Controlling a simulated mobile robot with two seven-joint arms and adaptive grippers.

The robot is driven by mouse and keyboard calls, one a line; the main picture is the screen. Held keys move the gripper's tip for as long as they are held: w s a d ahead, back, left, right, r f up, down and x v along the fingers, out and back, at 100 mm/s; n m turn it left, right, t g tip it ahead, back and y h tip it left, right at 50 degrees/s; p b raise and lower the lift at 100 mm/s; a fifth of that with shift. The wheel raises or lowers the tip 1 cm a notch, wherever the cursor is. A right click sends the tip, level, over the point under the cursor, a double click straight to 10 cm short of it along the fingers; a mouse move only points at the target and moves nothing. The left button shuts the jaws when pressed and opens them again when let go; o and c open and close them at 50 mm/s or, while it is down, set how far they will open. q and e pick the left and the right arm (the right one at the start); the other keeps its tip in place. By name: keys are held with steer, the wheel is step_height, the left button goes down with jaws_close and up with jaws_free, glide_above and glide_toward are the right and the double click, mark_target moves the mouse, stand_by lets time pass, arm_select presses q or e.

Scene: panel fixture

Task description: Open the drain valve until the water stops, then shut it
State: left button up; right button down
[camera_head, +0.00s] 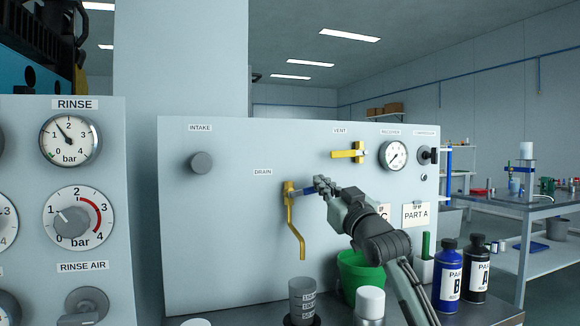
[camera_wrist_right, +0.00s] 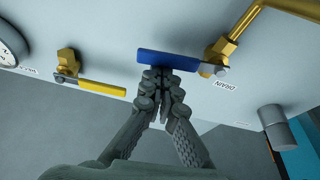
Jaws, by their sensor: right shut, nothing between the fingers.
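The brass drain valve (camera_head: 289,191) sits on the grey panel beside the DRAIN label, with a bent spout (camera_head: 296,238) hanging down. Its blue lever (camera_head: 308,191) points right, roughly level; the lever also shows in the right wrist view (camera_wrist_right: 168,61). I see no water at the spout mouth in the head view. My right gripper (camera_head: 322,185) is shut and empty, its fingertips at the lever's free end. In the right wrist view the fingertips (camera_wrist_right: 158,76) overlap the lever's edge; I cannot tell whether they touch it. My left gripper is out of view.
The yellow vent valve (camera_head: 347,153) and a round gauge (camera_head: 393,156) are above right. A green bucket (camera_head: 360,276), grey beaker (camera_head: 302,296), and blue (camera_head: 448,276) and black (camera_head: 477,271) bottles stand below. The panel left of the drain valve is mostly clear.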

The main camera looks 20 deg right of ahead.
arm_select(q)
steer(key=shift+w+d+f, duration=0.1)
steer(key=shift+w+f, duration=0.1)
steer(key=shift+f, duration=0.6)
arm_select(e)
steer(key=shift+d+f+m+h, duration=0.1)
steer(key=shift+f+m+h, duration=0.2)
steer(key=shift+m, duration=0.35)
steer(key=shift+d+f+m+h, duration=0.1)
steer(key=shift+f+m+h, duration=0.2)
steer(key=shift+m, duration=0.35)
arm_select(q)
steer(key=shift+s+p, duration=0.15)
steer(key=shift+p, duration=0.15)
arm_select(e)
steer(key=shift+r, duration=0.15)
